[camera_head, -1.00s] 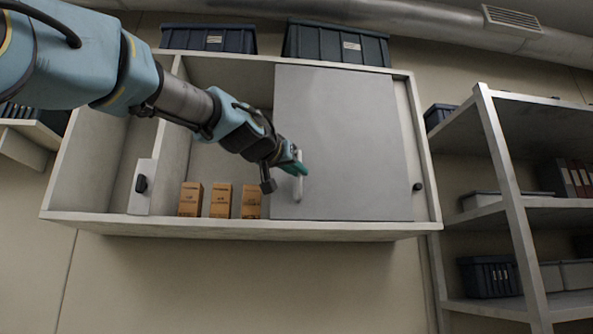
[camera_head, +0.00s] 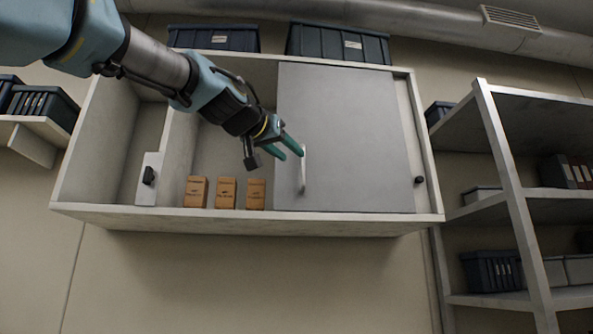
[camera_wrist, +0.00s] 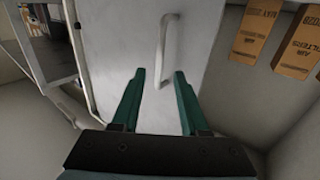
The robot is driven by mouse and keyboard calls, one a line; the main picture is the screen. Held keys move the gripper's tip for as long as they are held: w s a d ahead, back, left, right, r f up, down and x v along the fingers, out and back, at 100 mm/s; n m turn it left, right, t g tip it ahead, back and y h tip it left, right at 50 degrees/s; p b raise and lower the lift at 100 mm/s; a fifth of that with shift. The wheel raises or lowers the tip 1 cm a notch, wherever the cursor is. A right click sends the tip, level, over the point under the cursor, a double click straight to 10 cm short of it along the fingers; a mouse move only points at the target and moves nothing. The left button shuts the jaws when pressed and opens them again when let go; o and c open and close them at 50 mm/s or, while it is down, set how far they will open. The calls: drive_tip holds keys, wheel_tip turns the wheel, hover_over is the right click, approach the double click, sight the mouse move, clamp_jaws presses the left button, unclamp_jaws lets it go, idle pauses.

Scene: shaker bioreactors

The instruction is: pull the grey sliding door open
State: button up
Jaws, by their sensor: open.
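The grey sliding door (camera_head: 350,130) covers the right part of a pale wall cabinet (camera_head: 250,221). A pale upright bar handle (camera_head: 303,175) stands near the door's left edge. My gripper (camera_head: 293,156) is open and empty in front of the door, with its green fingers at the handle's upper left. In the wrist view, the door (camera_wrist: 215,40) fills the middle and the handle (camera_wrist: 166,42) stands ahead of my gripper (camera_wrist: 159,74). The handle's lower end shows between the fingertips in that picture. I cannot tell whether a finger touches it.
Several small brown boxes (camera_head: 226,193) stand in the open bay left of the door. A small pale panel with a black knob (camera_head: 148,176) is farther left. Another black knob (camera_head: 419,180) is at the right. Dark bins (camera_head: 337,44) sit on top. A shelf rack (camera_head: 518,205) stands at right.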

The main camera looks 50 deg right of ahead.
drive_tip(key=b+v, duration=0.1)
drive_tip(key=v, duration=0.3)
drive_tip(key=shift+a, duration=0.2)
idle(0.3)
drive_tip(key=w+a+f+n+t+y, duration=0.1)
drive_tip(key=w+a+f+n+y, duration=0.3)
drive_tip(key=w+f, duration=0.8)
drive_tip(key=w+a+f+n+t+y, duration=0.15)
drive_tip(key=w+a+f+y, duration=0.5)
drive_tip(key=f, duration=0.95)
drive_tip(key=w+a+f+n+g+y, duration=0.1)
drive_tip(key=w+a+f+n, duration=0.15)
drive_tip(key=a+f, duration=0.55)
drive_tip(key=w+a+f+n+y, duration=0.1)
drive_tip(key=w+a+f, duration=0.3)
drive_tip(key=f, duration=0.7)
drive_tip(key=s+a+f+n+g+y, duration=0.2)
drive_tip(key=s+a+f, duration=0.5)
drive_tip(key=a+f, duration=0.3)
drive_tip(key=s+a+f+n+g+y, duration=0.2)
drive_tip(key=s+a+f+g, duration=0.1)
drive_tip(key=s+a+f, duration=0.5)
drive_tip(key=a+f, duration=0.3)
drive_tip(key=a, duration=0.2)
drive_tip(key=shift+a, duration=0.3)
